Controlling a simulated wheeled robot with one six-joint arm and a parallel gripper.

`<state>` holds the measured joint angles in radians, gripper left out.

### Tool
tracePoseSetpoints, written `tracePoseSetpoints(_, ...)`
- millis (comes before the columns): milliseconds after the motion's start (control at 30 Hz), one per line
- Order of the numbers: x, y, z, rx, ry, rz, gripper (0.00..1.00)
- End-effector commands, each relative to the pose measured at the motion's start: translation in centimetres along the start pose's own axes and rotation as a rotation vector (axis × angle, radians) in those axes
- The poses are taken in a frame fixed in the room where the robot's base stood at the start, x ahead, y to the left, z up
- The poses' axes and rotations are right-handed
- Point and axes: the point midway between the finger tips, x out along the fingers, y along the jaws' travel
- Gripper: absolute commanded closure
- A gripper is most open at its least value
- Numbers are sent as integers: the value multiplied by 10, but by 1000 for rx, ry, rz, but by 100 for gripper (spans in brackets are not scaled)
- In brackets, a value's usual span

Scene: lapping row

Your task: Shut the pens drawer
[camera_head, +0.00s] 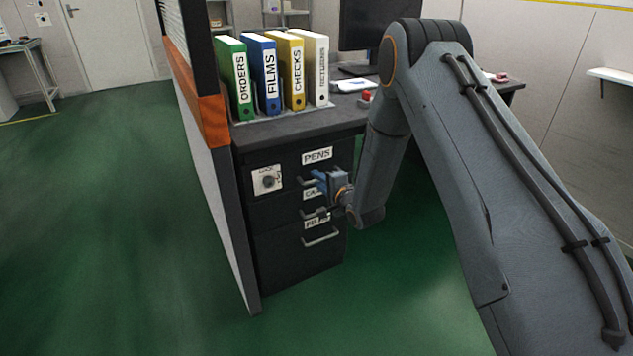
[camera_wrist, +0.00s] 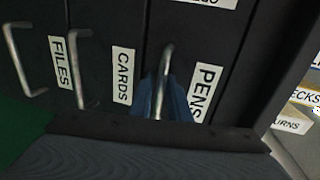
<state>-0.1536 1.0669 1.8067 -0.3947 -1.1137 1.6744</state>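The pens drawer (camera_head: 333,172) is the top drawer of the dark cabinet, with a white PENS label (camera_head: 317,156). In the head view its front looks close to level with the drawers below; a small gap cannot be ruled out. Its metal bar handle (camera_wrist: 165,75) shows in the wrist view. My gripper (camera_head: 322,182), with blue fingers, is at the pens handle in the head view. In the wrist view the blue fingers (camera_wrist: 174,102) overlap the handle's end. Whether they touch or grip it is unclear, and the finger gap is hidden.
The cards drawer (camera_wrist: 108,85) and files drawer (camera_wrist: 45,80) lie below, each with a bar handle. Binders (camera_head: 270,75) stand on top. A partition (camera_head: 215,170) borders the cabinet's left side. Green floor is clear at left.

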Motion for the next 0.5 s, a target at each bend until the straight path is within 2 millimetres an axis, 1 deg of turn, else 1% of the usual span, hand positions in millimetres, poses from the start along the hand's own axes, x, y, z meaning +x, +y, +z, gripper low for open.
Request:
tracePoseSetpoints(33,2,-3,0,-2,-1,-6,82)
tracePoseSetpoints(300,-1,-4,1,-3,-2,-7,82)
tracePoseSetpoints(367,-6,-5,0,-2,-1,-7,82)
tracePoseSetpoints(500,-27,-4,-1,-1,1,-4,82)
